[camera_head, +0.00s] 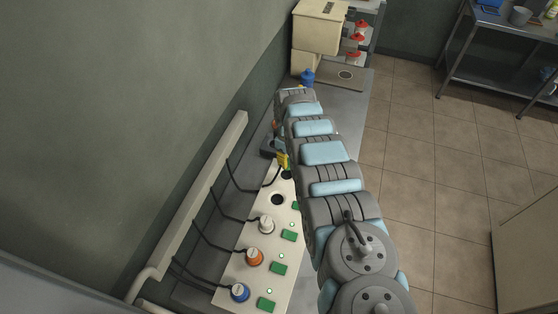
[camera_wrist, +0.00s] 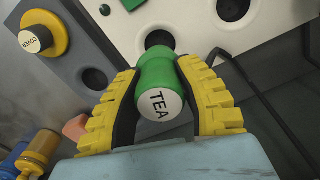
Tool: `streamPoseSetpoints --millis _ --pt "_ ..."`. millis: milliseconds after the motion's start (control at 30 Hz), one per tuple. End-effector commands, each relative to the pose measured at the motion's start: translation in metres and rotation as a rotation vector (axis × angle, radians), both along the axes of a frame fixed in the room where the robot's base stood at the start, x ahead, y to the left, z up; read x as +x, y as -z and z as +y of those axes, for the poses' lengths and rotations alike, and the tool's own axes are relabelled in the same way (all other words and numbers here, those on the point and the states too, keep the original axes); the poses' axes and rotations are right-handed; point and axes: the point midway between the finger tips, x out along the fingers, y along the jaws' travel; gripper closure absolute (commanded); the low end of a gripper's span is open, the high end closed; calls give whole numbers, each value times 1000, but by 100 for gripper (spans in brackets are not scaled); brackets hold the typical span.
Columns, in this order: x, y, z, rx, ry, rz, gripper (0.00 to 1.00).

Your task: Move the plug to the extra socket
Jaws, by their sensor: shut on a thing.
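My gripper (camera_wrist: 165,110) has yellow ribbed fingers shut on a green plug (camera_wrist: 158,72) labelled TEA in the wrist view. The plug's far end points at the cream panel (camera_wrist: 197,36). A dark socket hole (camera_wrist: 158,40) shows just beyond that end; I cannot tell how close they are. Another empty socket (camera_wrist: 95,78) lies to the left. In the head view, my gripper (camera_head: 283,161) is at the panel's far end, and the arm hides the held plug. Two dark sockets (camera_head: 277,199) show below it.
White (camera_head: 266,225), orange (camera_head: 255,257) and blue (camera_head: 240,292) plugs sit along the panel, with black cables to a wall conduit (camera_head: 190,205). Green buttons (camera_head: 278,268) line its right side.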

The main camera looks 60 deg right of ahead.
Motion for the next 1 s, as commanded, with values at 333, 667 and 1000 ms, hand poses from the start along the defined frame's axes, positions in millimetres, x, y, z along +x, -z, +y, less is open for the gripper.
streamPoseSetpoints --millis 333,667,1000 --pt "0 20 0 0 -4 1 100" --pt "0 51 0 -1 -4 -1 100" --pt "0 58 0 -2 -3 -1 100"
